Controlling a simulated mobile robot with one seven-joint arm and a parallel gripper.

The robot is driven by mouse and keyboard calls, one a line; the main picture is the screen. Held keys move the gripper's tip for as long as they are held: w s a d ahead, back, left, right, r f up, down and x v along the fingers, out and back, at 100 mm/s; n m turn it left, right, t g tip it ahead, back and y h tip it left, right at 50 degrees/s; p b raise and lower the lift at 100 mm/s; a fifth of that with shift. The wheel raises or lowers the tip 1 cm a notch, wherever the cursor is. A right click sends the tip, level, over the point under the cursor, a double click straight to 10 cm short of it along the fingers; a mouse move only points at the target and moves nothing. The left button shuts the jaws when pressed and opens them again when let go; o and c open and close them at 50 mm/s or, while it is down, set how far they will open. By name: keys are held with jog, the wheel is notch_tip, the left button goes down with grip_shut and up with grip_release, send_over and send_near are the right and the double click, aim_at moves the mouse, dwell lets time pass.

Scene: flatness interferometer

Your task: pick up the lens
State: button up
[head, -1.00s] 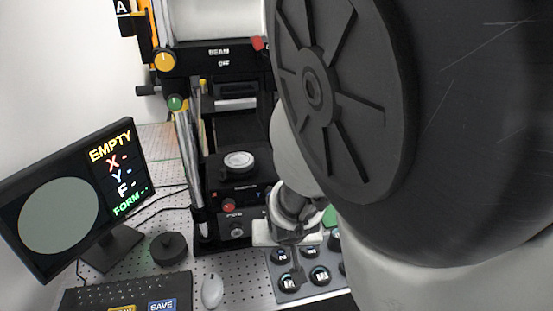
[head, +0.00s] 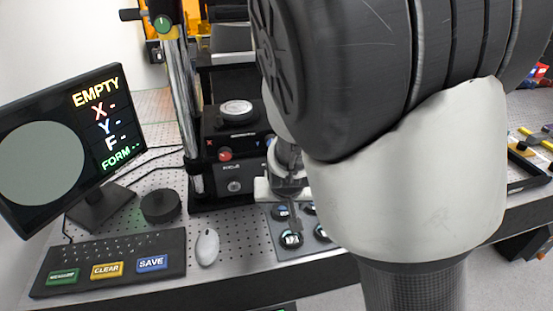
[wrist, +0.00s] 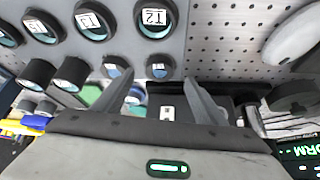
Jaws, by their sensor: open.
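Several round lenses in dark mounts with white label tags sit on a grey perforated plate; one (head: 291,238) shows in the head view. In the wrist view, a lens tagged T2 (wrist: 155,20) is at the top, with another lens (wrist: 94,24) left of it and smaller ones lower down. Which one is the task's lens I cannot tell. My gripper (wrist: 158,78) is open, with nothing seen between its fingers, and points toward the lens area. In the head view my arm hides part of the plate and most of the gripper.
A monitor (head: 115,82) reads EMPTY at left, with a keyboard (head: 110,262), a mouse (head: 207,247) and a black puck (head: 161,206) by it. The black interferometer stand (head: 235,150) rises behind the lenses. A tray with coloured items (head: 530,150) is at far right.

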aim_at(282, 209)
jog(key=b+x, duration=0.2)
jog(key=x, duration=0.2)
jog(key=shift+w+f+b, duration=0.2)
jog(key=shift+f+b, duration=0.1)
jog(key=shift+f, duration=0.05)
jog(key=c, duration=1.2)
jog(key=shift+r, duration=0.1)
